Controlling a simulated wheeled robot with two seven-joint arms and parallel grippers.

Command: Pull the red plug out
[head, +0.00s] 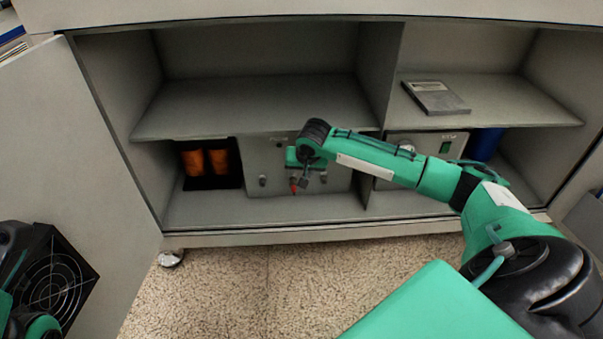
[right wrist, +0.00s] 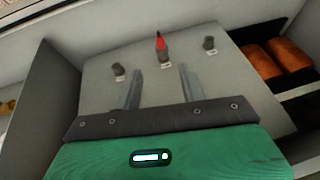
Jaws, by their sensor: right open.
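The red plug (head: 293,185) sits in the front panel of a grey box (head: 258,160) on the cabinet's lower level. In the right wrist view the plug (right wrist: 161,44) stands in the middle of a row, between two dark grey plugs or posts (right wrist: 119,69) (right wrist: 209,43). My right gripper (head: 305,182) is in front of the panel. Its two fingers are apart and empty in the right wrist view (right wrist: 160,70), with the red plug beyond the gap between their tips. Contact with the plug does not show. My left gripper is not visible.
Orange coils (head: 205,162) stand in a dark frame left of the box. A divider and a second box with a green switch (head: 445,147) are on the right, near a blue cylinder (head: 485,145). The shelf (head: 255,105) is above; a grey book (head: 435,97) lies on its right part.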

